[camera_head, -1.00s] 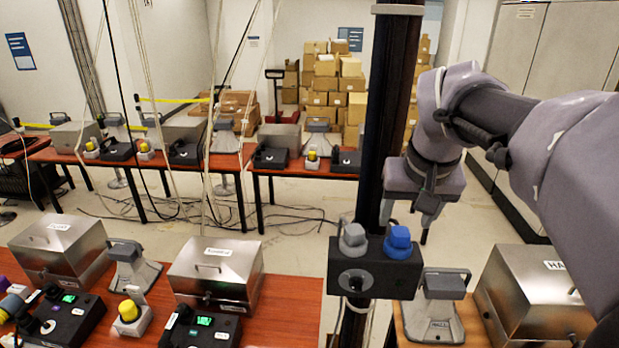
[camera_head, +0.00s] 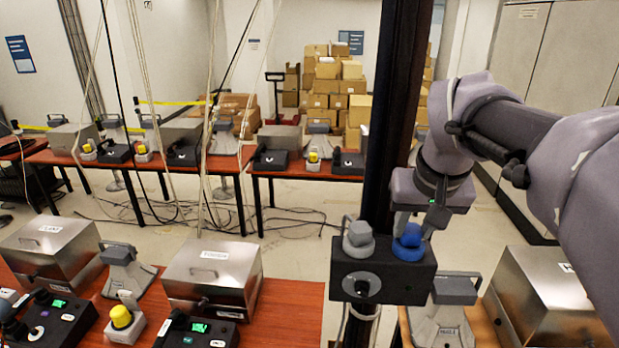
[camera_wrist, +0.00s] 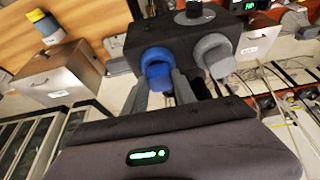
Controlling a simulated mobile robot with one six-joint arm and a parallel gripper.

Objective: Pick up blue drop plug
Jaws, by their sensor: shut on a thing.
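The blue drop plug (camera_head: 408,242) sits at the right of the top of a black box on a dark post. It also shows in the wrist view (camera_wrist: 157,68). My gripper (camera_head: 420,228) reaches down to it from above, and its fingers are shut on the plug from both sides. The plug still rests at the box (camera_head: 405,276); I cannot tell whether it is lifted at all. A grey plug (camera_head: 358,240) sits beside it on the left, apart from my fingers.
The dark post (camera_head: 385,120) rises behind the box. A grey phone stand (camera_head: 445,310) and a metal case (camera_head: 540,300) are close at the right. A red-brown table (camera_head: 285,310) with cases and phones is at the left. The floor between the table rows holds loose cables.

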